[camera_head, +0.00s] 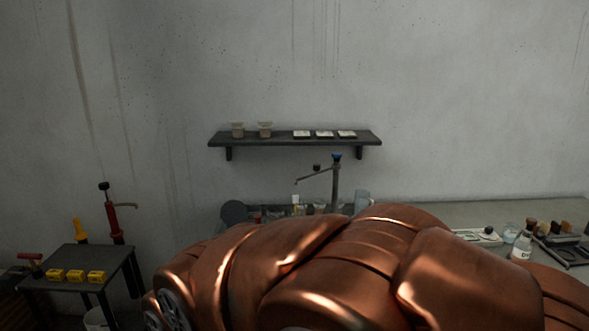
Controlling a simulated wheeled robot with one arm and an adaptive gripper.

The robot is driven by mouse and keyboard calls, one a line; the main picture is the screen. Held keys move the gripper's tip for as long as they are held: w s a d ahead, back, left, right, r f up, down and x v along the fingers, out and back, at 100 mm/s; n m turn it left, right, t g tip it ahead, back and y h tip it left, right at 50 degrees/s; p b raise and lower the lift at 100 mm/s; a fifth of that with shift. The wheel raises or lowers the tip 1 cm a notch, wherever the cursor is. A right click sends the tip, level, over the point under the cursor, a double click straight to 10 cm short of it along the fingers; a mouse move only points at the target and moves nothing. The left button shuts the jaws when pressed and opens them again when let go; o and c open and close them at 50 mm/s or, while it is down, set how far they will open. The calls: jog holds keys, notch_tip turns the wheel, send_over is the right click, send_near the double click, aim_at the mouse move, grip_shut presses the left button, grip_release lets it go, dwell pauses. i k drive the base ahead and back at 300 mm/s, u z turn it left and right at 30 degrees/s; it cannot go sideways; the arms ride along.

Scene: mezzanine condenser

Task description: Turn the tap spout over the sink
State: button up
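The tap (335,186) stands upright at the back of the counter, below the wall shelf. It is a dark post with a blue top. Its thin spout (315,175) reaches left from the post and slopes slightly down, with a small dark knob above it. The sink is not visible; my large copper-coloured arm covers the area in front of the tap. My gripper is not in view, so its place relative to the tap cannot be told.
A wall shelf (290,140) holds two cups and several small flat items. Bottles and small things stand around the tap base. A white bottle (521,247) and tools lie on the right counter. A dark side table (75,261) with yellow blocks stands left.

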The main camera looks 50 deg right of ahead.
aim_at(317, 167)
jog(key=z, duration=0.55)
jog(key=i, duration=0.55)
jog(key=z, duration=0.5)
